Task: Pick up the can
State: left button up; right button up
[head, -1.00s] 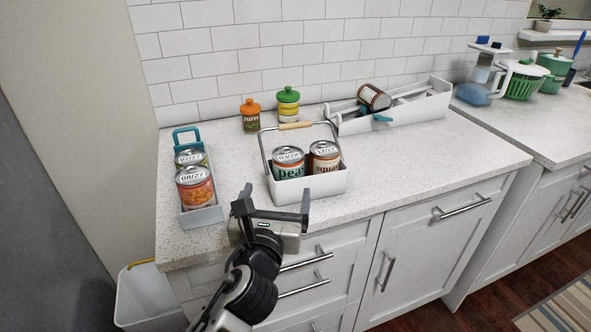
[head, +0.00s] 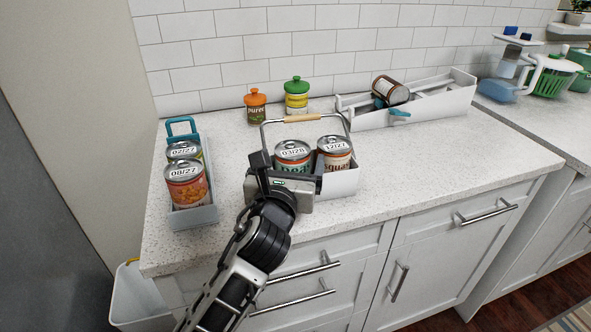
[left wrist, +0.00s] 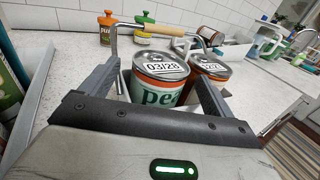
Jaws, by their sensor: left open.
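Several cans are in view. In the head view a can marked 03/28 (head: 293,152) and a can marked 12/27 (head: 335,150) stand in a white caddy (head: 342,185) with a wire handle. A can marked 08/27 (head: 186,184) and one marked 02/27 (head: 184,150) stand in a grey-blue caddy (head: 194,217) at the left. A brown can (head: 390,90) lies tilted on the white rack at the back. My left gripper (head: 288,165) is open at the near side of the white caddy. In the left wrist view its fingers flank the 03/28 pea can (left wrist: 160,80); contact cannot be told. My right gripper is out of view.
An orange-lidded jar (head: 256,106) and a green-lidded jar (head: 296,95) stand by the tiled wall. The long white rack (head: 440,103) is at the back right. The wire handle with wooden grip (head: 302,118) arches over the white caddy. Counter space right of the caddy is clear.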

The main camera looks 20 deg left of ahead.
pick_arm(q)
jog(key=shift+r, duration=0.1)
jog(key=c, duration=1.3)
